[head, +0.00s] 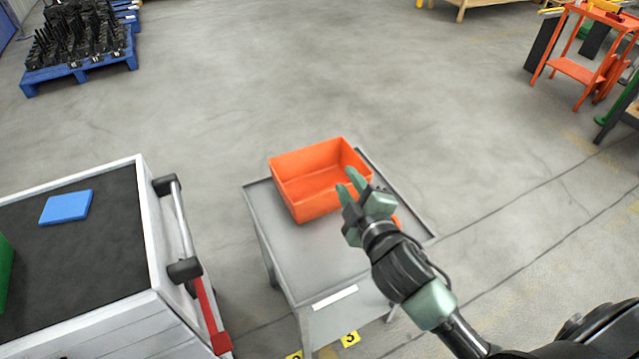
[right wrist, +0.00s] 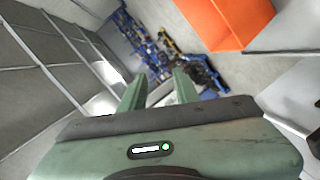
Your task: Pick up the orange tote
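The orange tote (head: 308,196) is an open, empty-looking box standing upright on a small grey table (head: 285,250) in the middle of the head view. It also shows at the upper right of the right wrist view (right wrist: 228,22). My right gripper (head: 349,183) appears in front of the tote's right side in the head view, hiding part of it. Its two green fingers (right wrist: 158,82) are apart with nothing between them in the wrist view. I cannot tell whether the gripper touches the tote. My left gripper is not in view.
A grey-topped cart (head: 80,250) with a handle and a blue block (head: 66,207) stands left of the table. A small orange piece (head: 397,221) shows beside my right gripper. A loaded blue pallet (head: 80,75) and an orange stand (head: 575,70) are farther back. The floor between is clear.

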